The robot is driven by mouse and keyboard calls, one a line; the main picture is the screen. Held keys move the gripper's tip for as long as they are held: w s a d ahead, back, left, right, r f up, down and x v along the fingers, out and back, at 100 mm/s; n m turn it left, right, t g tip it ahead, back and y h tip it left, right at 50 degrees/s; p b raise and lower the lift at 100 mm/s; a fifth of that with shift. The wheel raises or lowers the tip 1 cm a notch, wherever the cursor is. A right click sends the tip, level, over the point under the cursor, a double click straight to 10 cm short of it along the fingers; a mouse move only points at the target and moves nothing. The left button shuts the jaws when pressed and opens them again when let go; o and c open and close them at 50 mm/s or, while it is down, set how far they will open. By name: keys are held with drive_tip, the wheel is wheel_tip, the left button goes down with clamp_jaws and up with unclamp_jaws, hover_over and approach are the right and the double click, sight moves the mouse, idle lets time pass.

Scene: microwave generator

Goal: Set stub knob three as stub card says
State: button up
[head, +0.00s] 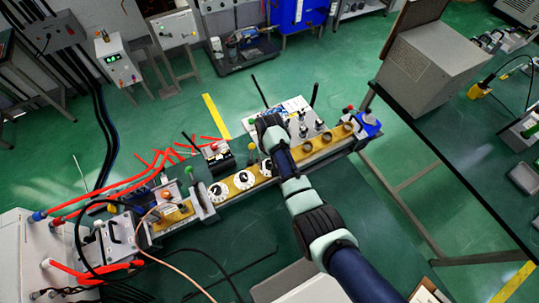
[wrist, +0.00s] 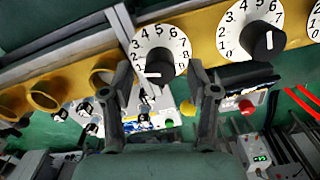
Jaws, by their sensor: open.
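Three white numbered dials with black knobs sit along a brass bar. In the head view, the right-hand dial (head: 266,168) is beside my gripper, the middle dial (head: 243,181) and left dial (head: 218,191) further left. No label shows which is knob three. In the wrist view, my gripper (wrist: 163,74) is open and empty. Its fingertips straddle the lower part of one dial (wrist: 160,45); contact cannot be told. That dial's knob (wrist: 158,66) carries a near-horizontal white line. Another dial (wrist: 250,28) lies right of it. A printed white sheet (head: 292,105) may be the card; its text is unreadable.
Brass rings (head: 325,138) line the bar right of the dials. A panel of small knobs (head: 303,128) stands behind it. A black box (head: 218,156) stands behind the dials. Red cables (head: 120,190) run at left. A dark bench (head: 450,130) holding a grey box is at right.

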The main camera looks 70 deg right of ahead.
sight(269, 164)
wheel_tip(269, 164, up, 10)
idle(0.7)
drive_tip(key=w+a+r+n+t+h, duration=0.1)
drive_tip(key=w+a+r+n+t, duration=0.25)
drive_tip(key=a, duration=0.55)
drive_tip(key=w+a+r+n+t, duration=0.2)
drive_tip(key=w+a+r, duration=0.25)
drive_tip(key=a, duration=0.45)
drive_tip(key=w+a+r+n+t+h, duration=0.1)
drive_tip(key=w+a+r+n+t, duration=0.15)
drive_tip(key=w+a, duration=0.45)
drive_tip(key=s+a+r+n+t+y, duration=0.1)
drive_tip(key=s+a+r+n+t, duration=0.15)
drive_tip(key=a+r, duration=0.4)
drive_tip(key=s+a+r+n+t+y, duration=0.1)
drive_tip(key=s+a+r+t, duration=0.2)
drive_tip(key=a, duration=0.6)
wheel_tip(269, 164, up, 15)
drive_tip(key=p, duration=1.4)
drive_tip(key=shift+s+d+g, duration=0.3)
drive_tip(key=shift+g, duration=0.05)
